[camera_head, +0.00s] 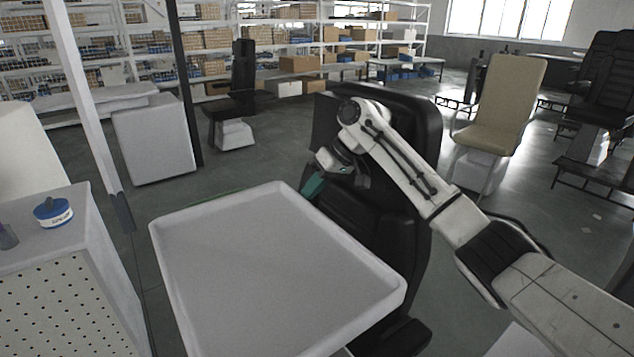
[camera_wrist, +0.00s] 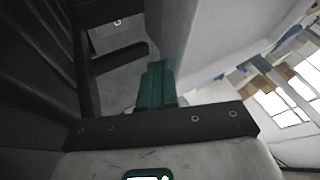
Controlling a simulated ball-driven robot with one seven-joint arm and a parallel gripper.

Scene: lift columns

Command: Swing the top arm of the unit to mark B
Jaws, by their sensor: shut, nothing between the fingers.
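A pale tray-like top (camera_head: 270,270) with a raised rim fills the middle foreground of the head view. I cannot tell for sure whether it is the unit's top arm, and I cannot make out a mark B. My gripper (camera_head: 313,187) is at the tray's far right edge, pointing down and left, with its teal fingers together and empty. In the wrist view the closed fingers (camera_wrist: 157,70) point at a gap beside a pale grey panel (camera_wrist: 188,45). Whether they touch it is unclear. A small light symbol (camera_wrist: 117,22) shows on a dark surface there, too small to read.
A black padded chair (camera_head: 385,235) stands close behind and beneath my arm. A white cabinet (camera_head: 75,240) with a blue-and-white round container (camera_head: 53,212) is at the left. A white post (camera_head: 85,90) rises beside it. A beige chair (camera_head: 505,105) stands at the back right.

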